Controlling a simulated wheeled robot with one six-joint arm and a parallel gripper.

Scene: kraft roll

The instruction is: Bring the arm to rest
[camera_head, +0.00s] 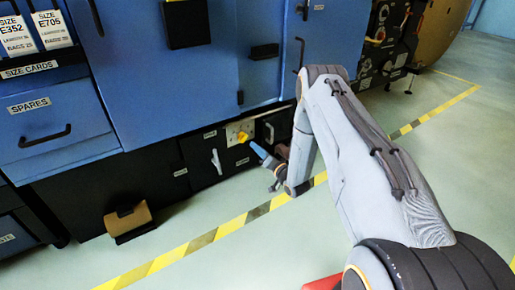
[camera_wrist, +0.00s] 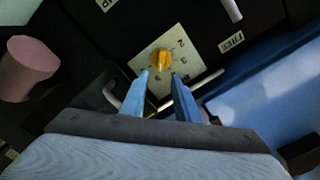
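My arm (camera_head: 365,150) reaches forward and down from the lower right of the head view to the low black front of the blue machine. My gripper (camera_wrist: 160,75) points at a pale dial plate (camera_wrist: 185,45) with a yellow knob (camera_wrist: 162,60). The two blue fingers are apart, with nothing seen between them. The knob shows just beyond the fingertips; I cannot tell whether they touch it. In the head view the gripper (camera_head: 256,150) is just right of and below the knob (camera_head: 242,137).
The blue machine (camera_head: 170,80) stands close ahead, with drawer handles and a lever (camera_head: 216,161). A yellow-black floor line (camera_head: 185,250) crosses the open floor. A pinkish cylinder (camera_wrist: 30,68) shows at wrist-view left.

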